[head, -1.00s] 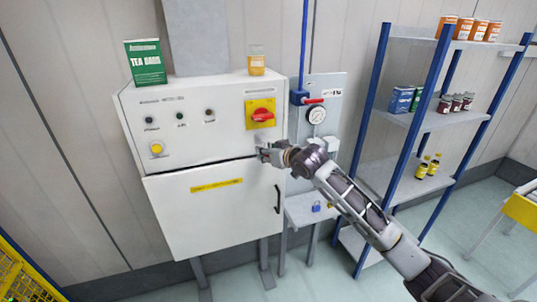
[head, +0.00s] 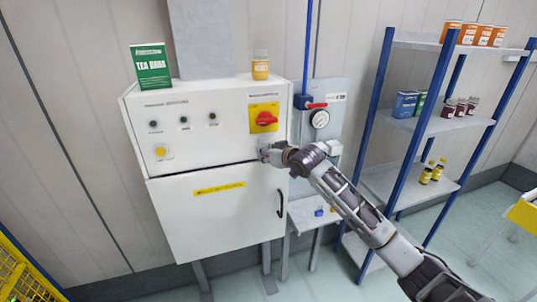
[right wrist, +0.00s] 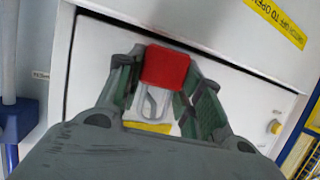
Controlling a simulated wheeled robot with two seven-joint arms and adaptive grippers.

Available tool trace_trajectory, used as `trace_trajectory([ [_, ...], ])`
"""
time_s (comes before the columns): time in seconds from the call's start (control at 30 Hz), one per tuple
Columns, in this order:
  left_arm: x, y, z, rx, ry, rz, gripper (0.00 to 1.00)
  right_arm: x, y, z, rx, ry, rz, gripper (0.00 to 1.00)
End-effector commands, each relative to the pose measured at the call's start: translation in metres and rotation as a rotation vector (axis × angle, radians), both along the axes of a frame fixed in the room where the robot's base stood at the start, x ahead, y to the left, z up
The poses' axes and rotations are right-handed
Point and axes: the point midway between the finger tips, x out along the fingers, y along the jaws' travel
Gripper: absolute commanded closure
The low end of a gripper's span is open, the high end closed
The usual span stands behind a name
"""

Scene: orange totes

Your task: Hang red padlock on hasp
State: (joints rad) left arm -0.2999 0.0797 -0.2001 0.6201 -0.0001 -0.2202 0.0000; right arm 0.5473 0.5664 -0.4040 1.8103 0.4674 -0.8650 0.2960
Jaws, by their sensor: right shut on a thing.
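The red padlock (right wrist: 165,67) is between the two fingertips of my right gripper (right wrist: 163,80) in the right wrist view. The gripper is shut on its red body. A pale metal loop (right wrist: 152,101), apparently its shackle, shows below the body in that view. In the head view my right gripper (head: 268,154) is at the right edge of the white cabinet, below the red rotary switch (head: 265,118). The padlock and the hasp cannot be made out there. Whether the shackle touches or passes through a hasp cannot be told. My left gripper is not in view.
The white cabinet (head: 222,222) has a black door handle (head: 279,203). A pressure gauge (head: 319,118) and a small shelf with a blue padlock (head: 319,212) are to the right, before a blue-post rack (head: 447,130).

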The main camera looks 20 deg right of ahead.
Motion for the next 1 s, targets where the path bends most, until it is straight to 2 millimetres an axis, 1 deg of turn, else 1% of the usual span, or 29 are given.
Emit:
trace_trajectory([
  [0.4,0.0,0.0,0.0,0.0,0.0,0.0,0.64,0.009,0.0,-0.009,0.0,0.001,-0.001,0.84],
  [1.0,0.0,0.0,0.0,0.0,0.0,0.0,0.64,0.01,0.0,-0.014,-0.001,0.009,-0.002,0.84],
])
